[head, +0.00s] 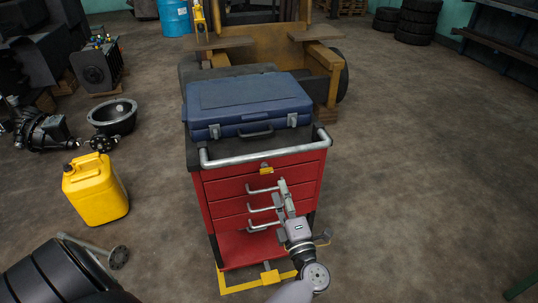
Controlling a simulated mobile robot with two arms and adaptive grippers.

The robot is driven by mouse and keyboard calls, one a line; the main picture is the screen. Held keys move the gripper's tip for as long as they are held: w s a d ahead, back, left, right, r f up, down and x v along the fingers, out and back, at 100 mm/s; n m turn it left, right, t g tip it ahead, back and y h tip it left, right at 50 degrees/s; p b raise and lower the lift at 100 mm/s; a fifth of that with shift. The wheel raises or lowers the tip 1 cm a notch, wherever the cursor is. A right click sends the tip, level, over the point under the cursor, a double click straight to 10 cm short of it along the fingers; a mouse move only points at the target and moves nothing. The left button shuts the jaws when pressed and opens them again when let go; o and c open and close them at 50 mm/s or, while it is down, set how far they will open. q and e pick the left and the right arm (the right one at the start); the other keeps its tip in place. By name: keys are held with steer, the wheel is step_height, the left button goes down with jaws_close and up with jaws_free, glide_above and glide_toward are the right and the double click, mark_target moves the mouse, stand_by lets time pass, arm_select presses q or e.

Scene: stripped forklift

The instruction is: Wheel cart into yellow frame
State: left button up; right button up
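The red cart (227,189) stands upright in the middle of the head view, with several drawers, silver drawer handles and a silver push bar (265,153) along its near top edge. A closed blue case (250,95) lies on its top. A yellow frame line (238,288) shows on the floor at the cart's near base; the cart hides the rest of it. My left gripper (284,190) is in front of the drawer fronts, close to the handles' right ends. Whether it touches a handle, and whether it is open, cannot be told. My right gripper is not in view.
A yellow jerrycan (95,190) and a dark round basin (113,116) stand on the floor to the left. The yellow stripped forklift (262,50) is close behind the cart. Stacked tires (417,20) and a dark rack (500,35) are far right.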

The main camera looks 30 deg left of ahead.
mark_target(269, 155)
arm_select(q)
steer(key=x, duration=1.3)
steer(key=shift+w+a+r+b, duration=0.15)
steer(key=shift+w+a+b, duration=0.1)
steer(key=shift+w+b, duration=0.1)
jaws_close()
